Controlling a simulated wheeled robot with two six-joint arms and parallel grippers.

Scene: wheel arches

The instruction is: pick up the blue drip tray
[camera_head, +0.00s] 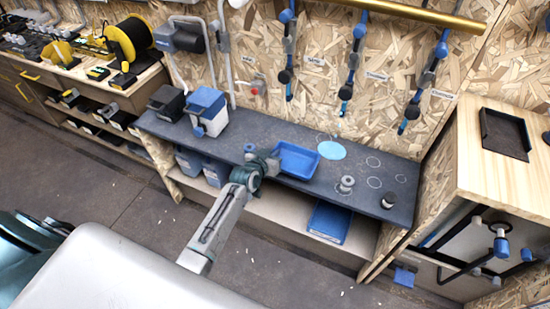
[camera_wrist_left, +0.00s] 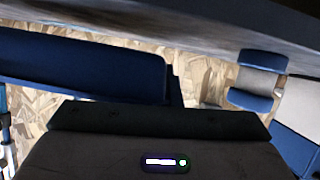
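The blue drip tray (camera_head: 298,160) is a shallow, open rectangular tray on the dark worktop, in the middle of the head view. My left gripper (camera_head: 266,164) is at its left end, very close to or touching it. The arm hides the fingertips, so I cannot tell whether they are around the rim. In the left wrist view a long blue wall (camera_wrist_left: 85,65), probably the tray, lies just beyond the dark gripper body. No finger gap shows there. My right gripper is not in view.
A blue-and-white canister (camera_head: 208,106) and a black box (camera_head: 166,102) stand at the worktop's left. Right of the tray are a light-blue disc (camera_head: 332,150), a grey spool (camera_head: 347,184) and a dark cap (camera_head: 388,200). A blue flat item (camera_head: 328,222) lies on the lower shelf.

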